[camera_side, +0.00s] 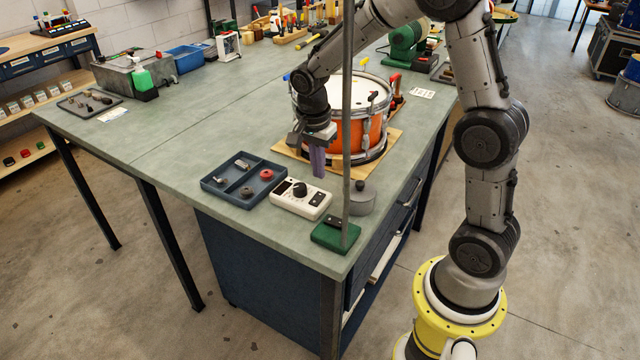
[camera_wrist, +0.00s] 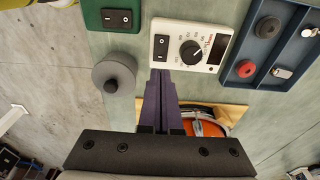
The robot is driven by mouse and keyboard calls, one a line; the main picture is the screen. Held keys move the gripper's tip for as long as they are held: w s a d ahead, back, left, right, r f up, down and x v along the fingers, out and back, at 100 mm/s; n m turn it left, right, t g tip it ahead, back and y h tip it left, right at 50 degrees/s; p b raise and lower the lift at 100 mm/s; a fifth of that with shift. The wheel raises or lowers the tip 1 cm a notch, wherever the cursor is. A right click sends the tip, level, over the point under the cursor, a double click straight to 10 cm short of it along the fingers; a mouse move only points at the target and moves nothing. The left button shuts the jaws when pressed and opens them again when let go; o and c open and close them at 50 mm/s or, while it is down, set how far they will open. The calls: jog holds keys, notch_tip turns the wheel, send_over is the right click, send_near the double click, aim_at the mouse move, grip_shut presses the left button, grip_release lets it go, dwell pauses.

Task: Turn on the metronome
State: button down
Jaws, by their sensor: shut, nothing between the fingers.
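The metronome (camera_side: 300,199) is a white box lying on the bench near its front corner, with a black dial, a small dark window and a black rocker switch. In the wrist view the metronome (camera_wrist: 207,33) lies just beyond my fingertips, with the rocker switch (camera_wrist: 161,47) at its left end. I cannot tell which way the rocker is tipped. My gripper (camera_side: 318,175) is shut and empty, pointing down above the bench by the metronome. In the wrist view my gripper's fingertips (camera_wrist: 161,73) appear just below the rocker switch; contact cannot be made out.
A grey cylinder with a black knob (camera_side: 361,200) stands beside the metronome. A blue tray (camera_side: 216,187) of small parts lies on its other side. An orange drum (camera_side: 367,133) stands on a wooden board behind my gripper.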

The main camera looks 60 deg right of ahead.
aim_at(321, 194)
jog(key=shift+d+f, duration=0.2)
jog(key=shift+f, duration=1.15)
jog(key=shift+d+f, duration=0.15)
jog(key=shift+f, duration=1.2)
jog(key=shift+f, duration=0.25)
jog(key=shift+a+r, duration=0.3)
jog(key=shift+a, duration=0.4)
